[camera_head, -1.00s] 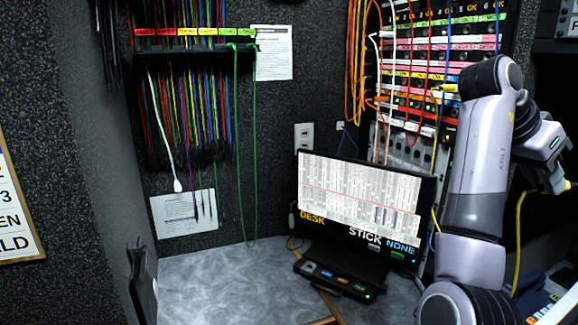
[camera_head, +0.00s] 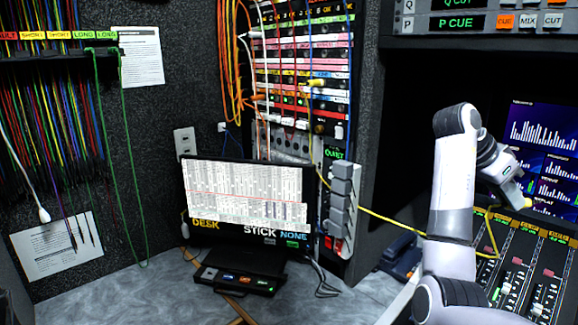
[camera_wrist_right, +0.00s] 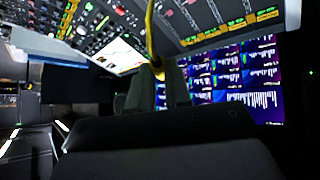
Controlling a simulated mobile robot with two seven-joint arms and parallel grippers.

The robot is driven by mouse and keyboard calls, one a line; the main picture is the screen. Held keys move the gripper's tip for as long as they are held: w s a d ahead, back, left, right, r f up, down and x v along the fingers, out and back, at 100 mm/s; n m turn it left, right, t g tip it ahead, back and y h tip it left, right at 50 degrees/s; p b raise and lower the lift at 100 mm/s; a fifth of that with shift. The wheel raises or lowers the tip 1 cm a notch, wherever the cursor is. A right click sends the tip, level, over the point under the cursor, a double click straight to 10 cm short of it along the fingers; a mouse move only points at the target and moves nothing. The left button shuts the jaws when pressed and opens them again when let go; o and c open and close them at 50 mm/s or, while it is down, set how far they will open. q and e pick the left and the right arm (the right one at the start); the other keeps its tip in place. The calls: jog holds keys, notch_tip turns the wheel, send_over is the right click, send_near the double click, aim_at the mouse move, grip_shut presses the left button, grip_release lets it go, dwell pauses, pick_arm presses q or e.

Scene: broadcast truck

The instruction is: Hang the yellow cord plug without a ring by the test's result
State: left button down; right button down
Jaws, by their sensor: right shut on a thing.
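My right gripper (camera_head: 522,197) is at the right, above the mixing desk. It is shut on the yellow cord plug (camera_head: 528,203), mostly hidden by the fingers. The yellow cord (camera_head: 400,222) runs from there down over the desk and left to the patch bay. In the right wrist view the cord (camera_wrist_right: 152,40) rises from between the shut fingers (camera_wrist_right: 160,78). The cord hanger (camera_head: 60,45) at upper left has red, yellow and green labels, the legible ones reading SHORT and LONG. The monitor (camera_head: 247,195) reads DESK, STICK, NONE.
A black box with coloured buttons (camera_head: 237,281) lies before the monitor. The patch bay (camera_head: 303,60) holds several cords and a yellow plug (camera_head: 316,84). A grey block stack (camera_head: 343,200) stands beside it. The mixing desk (camera_head: 530,275) and lit screens (camera_head: 545,135) are at right.

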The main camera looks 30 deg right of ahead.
jog(key=w+d+f+n+t, duration=0.2)
jog(key=w+f+n+t, duration=0.2)
jog(key=f+n, duration=0.15)
jog(key=w+d+f+n+t, duration=0.25)
jog(key=f+n+t, duration=0.2)
jog(key=f, duration=0.25)
jog(key=w+a+f+n+t+y, duration=0.1)
jog(key=w+a+f+n, duration=0.1)
jog(key=w+a+f+n+t+y, duration=0.1)
jog(key=w+a+f+n, duration=0.1)
jog(key=a+f, duration=0.1)
jog(key=w+a+f+n+t+y, duration=0.1)
jog(key=w+a+f+n, duration=0.1)
jog(key=w+f+n, duration=0.1)
jog(key=shift+a, duration=0.2)
jog(key=a+f+n+t+y, duration=0.1)
jog(key=a+f+n+y, duration=0.1)
jog(key=a, duration=0.8)
jog(key=a+f+n+y, duration=0.1)
jog(key=a+f+n, duration=0.1)
jog(key=a, duration=0.8)
jog(key=s+a+r+n+y, duration=0.1)
jog(key=s+a+r, duration=0.2)
jog(key=a, duration=0.6)
jog(key=s+a+r+n+y, duration=0.1)
jog(key=s+a+r, duration=0.2)
jog(key=a, duration=0.6)
jog(key=shift+s, duration=0.45)
